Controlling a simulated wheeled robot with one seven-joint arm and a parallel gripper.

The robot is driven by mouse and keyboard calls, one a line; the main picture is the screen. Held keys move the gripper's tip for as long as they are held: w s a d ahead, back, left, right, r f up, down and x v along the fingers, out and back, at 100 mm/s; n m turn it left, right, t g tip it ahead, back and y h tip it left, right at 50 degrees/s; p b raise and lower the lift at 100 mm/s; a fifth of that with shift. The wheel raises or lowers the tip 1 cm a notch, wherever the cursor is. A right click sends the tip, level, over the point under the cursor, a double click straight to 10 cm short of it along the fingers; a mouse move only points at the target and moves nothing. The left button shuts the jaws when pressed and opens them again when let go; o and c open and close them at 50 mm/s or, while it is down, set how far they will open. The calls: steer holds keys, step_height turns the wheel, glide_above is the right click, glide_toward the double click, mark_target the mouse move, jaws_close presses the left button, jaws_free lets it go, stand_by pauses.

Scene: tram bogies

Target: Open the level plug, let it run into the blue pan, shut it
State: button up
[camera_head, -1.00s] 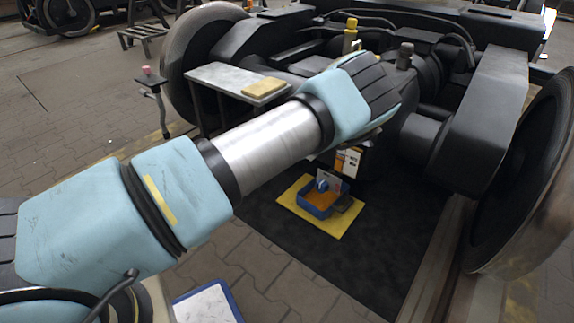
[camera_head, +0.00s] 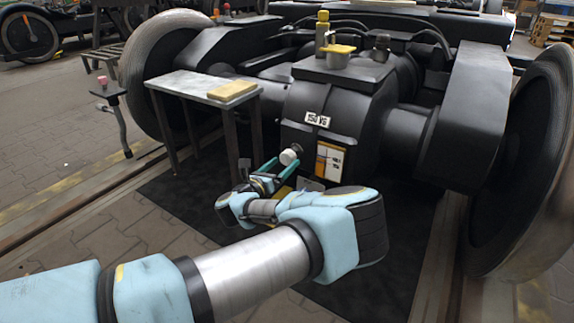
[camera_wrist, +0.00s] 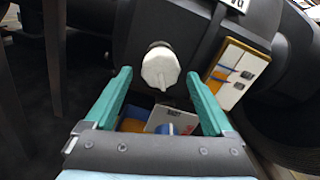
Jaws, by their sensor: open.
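The level plug (camera_head: 289,157) is a white knob on a dark stub on the black gearbox housing (camera_head: 333,100). In the wrist view the plug (camera_wrist: 161,68) shows between the tips of my green fingers. My gripper (camera_head: 280,167) is open, with one finger on each side of the plug and a gap to each. The blue pan (camera_wrist: 131,112) shows only in part below the plug, with orange inside and a white card with a blue mark by it. My arm hides the pan in the head view.
A white and yellow label plate (camera_head: 329,161) is right of the plug. Large wheels flank the bogie.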

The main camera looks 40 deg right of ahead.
mark_target(286, 161)
steer(key=shift+b+x, duration=0.4)
steer(key=shift+x, duration=1.2)
steer(key=c, duration=1.4)
